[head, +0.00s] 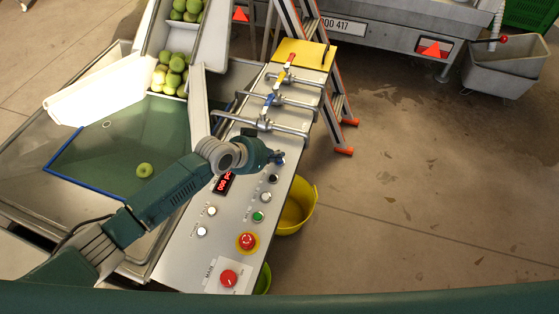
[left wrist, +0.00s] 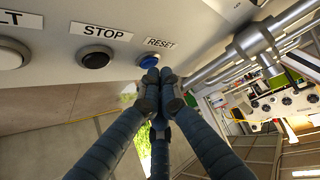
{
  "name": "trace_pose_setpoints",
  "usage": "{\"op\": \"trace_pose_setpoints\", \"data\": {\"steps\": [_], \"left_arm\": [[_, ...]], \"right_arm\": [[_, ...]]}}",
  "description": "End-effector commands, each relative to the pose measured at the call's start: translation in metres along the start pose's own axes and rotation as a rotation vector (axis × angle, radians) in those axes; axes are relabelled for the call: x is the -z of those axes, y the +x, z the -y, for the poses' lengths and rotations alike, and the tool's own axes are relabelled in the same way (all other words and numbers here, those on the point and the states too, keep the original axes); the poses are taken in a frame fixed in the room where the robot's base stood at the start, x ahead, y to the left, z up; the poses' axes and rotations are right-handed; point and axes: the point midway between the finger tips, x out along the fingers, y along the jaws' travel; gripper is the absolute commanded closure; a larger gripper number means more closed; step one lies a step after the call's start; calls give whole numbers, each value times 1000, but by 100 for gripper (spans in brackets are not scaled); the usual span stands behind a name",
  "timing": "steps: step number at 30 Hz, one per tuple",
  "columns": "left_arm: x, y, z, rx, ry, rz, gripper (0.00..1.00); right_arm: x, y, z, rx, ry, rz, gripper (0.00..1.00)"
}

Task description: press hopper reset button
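The blue RESET button (left wrist: 149,60) sits on the grey control panel, under its RESET label, in the left wrist view. My left gripper (left wrist: 158,77) has its fingers together with nothing held between them. Its fingertips are right at the lower edge of the button and cover part of it; I cannot tell whether they touch it. In the head view my left gripper (head: 279,158) is over the right edge of the control panel (head: 205,262), above the black STOP button (head: 273,179), and hides the reset button. My right gripper is in neither view.
The black STOP button is close beside, also in the left wrist view (left wrist: 95,57). Below it in the head view are a white button (head: 266,197), green button (head: 258,216) and red emergency button (head: 247,241). Metal pipes with valves (head: 272,127) lie just beyond the gripper. A yellow bucket (head: 297,208) stands right.

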Motion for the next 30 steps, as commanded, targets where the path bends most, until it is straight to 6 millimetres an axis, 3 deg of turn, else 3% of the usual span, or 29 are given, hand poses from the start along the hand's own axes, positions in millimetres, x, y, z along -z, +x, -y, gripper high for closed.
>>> {"op": "trace_pose_setpoints", "data": {"steps": [30], "left_arm": [[-6,5,0,0,0,1,100]], "right_arm": [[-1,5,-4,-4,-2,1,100]]}}
